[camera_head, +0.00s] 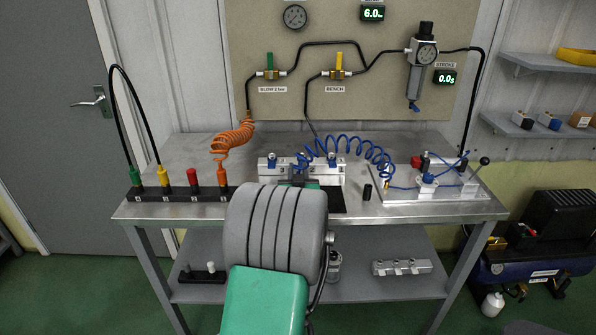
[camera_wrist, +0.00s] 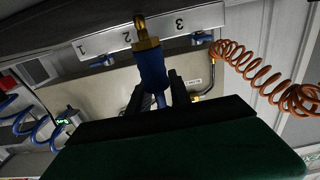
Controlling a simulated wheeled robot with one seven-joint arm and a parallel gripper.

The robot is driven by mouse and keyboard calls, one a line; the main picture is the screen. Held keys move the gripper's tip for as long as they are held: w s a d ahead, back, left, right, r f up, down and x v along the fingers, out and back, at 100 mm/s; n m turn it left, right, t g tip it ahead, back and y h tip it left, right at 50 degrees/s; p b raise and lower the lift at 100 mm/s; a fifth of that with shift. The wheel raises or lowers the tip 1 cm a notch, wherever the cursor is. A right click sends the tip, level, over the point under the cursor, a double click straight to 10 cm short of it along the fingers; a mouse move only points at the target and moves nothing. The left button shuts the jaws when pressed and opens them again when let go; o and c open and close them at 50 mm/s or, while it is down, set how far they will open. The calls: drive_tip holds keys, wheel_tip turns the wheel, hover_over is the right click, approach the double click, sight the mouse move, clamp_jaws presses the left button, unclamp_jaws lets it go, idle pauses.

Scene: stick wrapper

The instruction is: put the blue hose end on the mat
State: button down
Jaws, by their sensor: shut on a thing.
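My gripper (camera_wrist: 159,84) is shut on the blue hose end (camera_wrist: 152,66), a blue cylinder with a brass tip, in the wrist view. The brass tip overlaps the silver manifold (camera_wrist: 110,38) between the marks 2 and 3; I cannot tell whether they touch. In the head view, my gripper (camera_head: 303,180) is mostly hidden behind my arm, just in front of the manifold (camera_head: 271,168). The blue coiled hose (camera_head: 350,146) arches from there to the right. A black mat (camera_head: 338,205) shows partly beside my arm on the bench; my arm hides the rest.
A small black cylinder (camera_head: 367,192) stands right of the mat. A metal plate with fittings (camera_head: 440,190) is at the bench's right. A dark rack with coloured plugs (camera_head: 178,192) is at the left, and an orange coiled hose (camera_head: 233,139) hangs behind it.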

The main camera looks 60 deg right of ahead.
drive_tip(key=shift+f+b, duration=0.15)
drive_tip(key=shift+b, duration=0.15)
drive_tip(key=c, duration=1.2)
unclamp_jaws()
